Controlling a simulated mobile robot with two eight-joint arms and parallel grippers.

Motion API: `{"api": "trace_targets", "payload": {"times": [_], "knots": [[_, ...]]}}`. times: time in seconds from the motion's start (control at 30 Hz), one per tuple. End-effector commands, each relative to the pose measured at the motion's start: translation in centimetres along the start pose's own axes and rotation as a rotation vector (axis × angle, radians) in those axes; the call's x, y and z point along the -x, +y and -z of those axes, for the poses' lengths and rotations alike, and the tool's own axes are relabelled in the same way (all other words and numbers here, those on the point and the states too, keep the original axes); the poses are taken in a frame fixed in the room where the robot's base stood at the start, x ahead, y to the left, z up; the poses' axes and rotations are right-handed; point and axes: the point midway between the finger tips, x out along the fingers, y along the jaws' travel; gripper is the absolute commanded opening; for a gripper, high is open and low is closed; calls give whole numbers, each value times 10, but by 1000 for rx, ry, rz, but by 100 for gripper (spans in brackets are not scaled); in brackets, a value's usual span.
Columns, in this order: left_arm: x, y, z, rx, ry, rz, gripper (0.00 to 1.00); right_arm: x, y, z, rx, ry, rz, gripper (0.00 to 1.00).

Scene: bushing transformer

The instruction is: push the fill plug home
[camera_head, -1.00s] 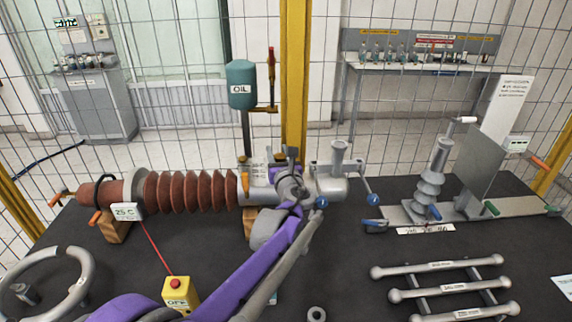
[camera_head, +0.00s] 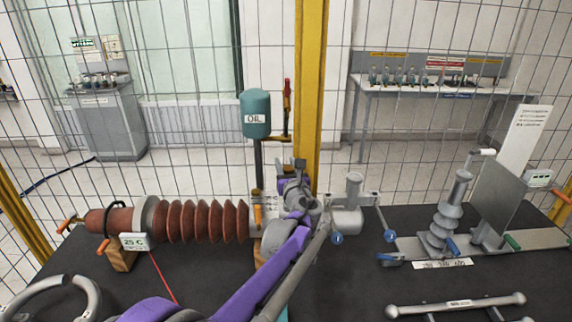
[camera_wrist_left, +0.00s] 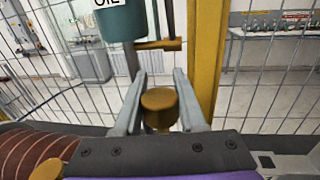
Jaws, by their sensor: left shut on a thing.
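The brass fill plug (camera_wrist_left: 160,108) is between the two grey fingers of my left gripper (camera_wrist_left: 160,76) in the left wrist view. The fingers are shut on it. In the head view my left gripper (camera_head: 298,178) is over the grey metal body (camera_head: 346,219) of the bushing, at the right end of the brown ribbed insulator (camera_head: 206,221). The plug is hidden behind the gripper there, and its lower end and seat are not visible. I cannot tell how deep it sits. My right gripper is not in view.
An oil can (camera_head: 256,114) on a post stands behind the bushing, beside a yellow fence post (camera_head: 309,90). A grey insulator stand (camera_head: 445,222) is at the right. A yellow-brass knob (camera_wrist_left: 46,170) shows at lower left in the wrist view.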

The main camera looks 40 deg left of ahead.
Motion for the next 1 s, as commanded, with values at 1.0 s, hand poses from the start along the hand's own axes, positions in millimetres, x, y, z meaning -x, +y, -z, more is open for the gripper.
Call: {"api": "trace_targets", "payload": {"times": [1.0], "knots": [[0,-1,55,-1,0,0,0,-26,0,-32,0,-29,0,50]]}}
